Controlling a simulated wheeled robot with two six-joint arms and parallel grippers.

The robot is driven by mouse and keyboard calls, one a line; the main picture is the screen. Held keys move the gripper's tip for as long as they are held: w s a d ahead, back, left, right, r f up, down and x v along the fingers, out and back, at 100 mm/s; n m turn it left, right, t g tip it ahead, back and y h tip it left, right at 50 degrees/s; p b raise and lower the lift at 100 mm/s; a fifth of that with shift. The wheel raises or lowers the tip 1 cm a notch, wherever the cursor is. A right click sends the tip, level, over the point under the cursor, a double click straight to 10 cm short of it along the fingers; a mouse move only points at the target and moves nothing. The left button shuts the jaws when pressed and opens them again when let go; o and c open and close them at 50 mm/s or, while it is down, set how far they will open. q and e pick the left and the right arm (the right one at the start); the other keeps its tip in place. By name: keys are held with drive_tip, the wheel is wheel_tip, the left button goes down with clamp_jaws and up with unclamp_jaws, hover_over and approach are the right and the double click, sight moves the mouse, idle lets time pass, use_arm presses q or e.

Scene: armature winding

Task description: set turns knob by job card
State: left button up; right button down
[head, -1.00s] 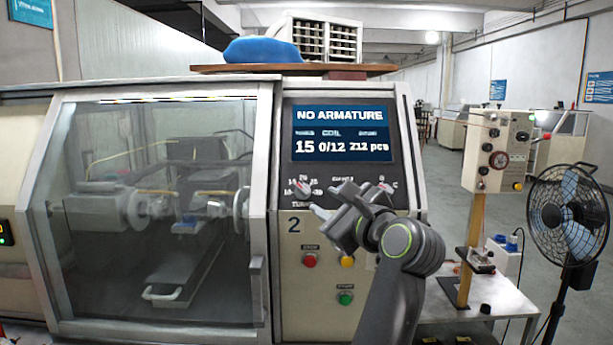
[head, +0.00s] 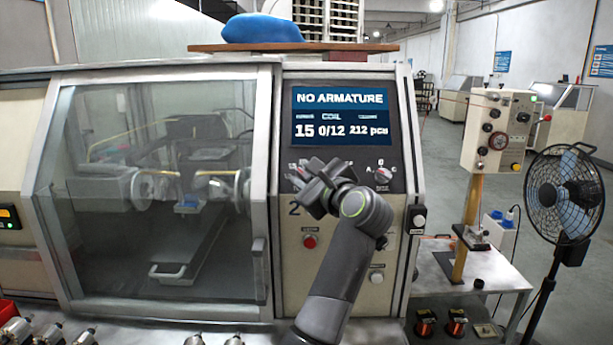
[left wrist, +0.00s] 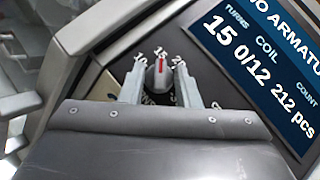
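The turns knob (left wrist: 159,76) is a grey knob with a red line, in the left wrist view. Its red line points up at the 15 mark, with what look like 10 to its left and 20 to its right. My left gripper (left wrist: 160,88) has one finger on each side of the knob, with narrow gaps seeming to show, so it looks open around it. In the head view my left gripper (head: 308,187) covers most of this knob. The display (head: 341,116) reads NO ARMATURE, 15, 0/12 and 212 pcs. I see no job card. My right gripper is out of view.
A second knob (head: 383,174) sits right of my gripper on the panel. A red button (head: 310,241) lies below. The closed glass door (head: 160,200) is to the left. A side table (head: 470,272) and fan (head: 565,195) stand right.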

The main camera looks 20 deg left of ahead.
use_arm(q)
drive_tip(key=shift+c, duration=0.6)
drive_tip(key=shift+m, duration=0.5)
drive_tip(key=shift+s+a+f+m+t+h, duration=0.1)
drive_tip(key=shift+m+t+h, duration=0.4)
drive_tip(key=shift+m+t, duration=0.35)
drive_tip(key=m+t+h+p, duration=0.1)
drive_tip(key=m+t, duration=0.1)
drive_tip(key=m, duration=0.1)
drive_tip(key=shift+a+h, duration=0.1)
drive_tip(key=shift+h, duration=0.3)
drive_tip(key=m+t+h+p, duration=0.1)
drive_tip(key=m+p, duration=0.1)
drive_tip(key=m+t+h+p, duration=0.1)
drive_tip(key=m+h+p, duration=0.1)
drive_tip(key=m, duration=0.1)
drive_tip(key=shift+s+a+r+m+t, duration=0.15)
drive_tip(key=shift+r+m+t, duration=0.05)
drive_tip(key=shift+m+t, duration=0.05)
drive_tip(key=shift+f+m+h+p, duration=0.15)
drive_tip(key=shift+m+h+p, duration=0.5)
drive_tip(key=shift+m+h, duration=0.2)
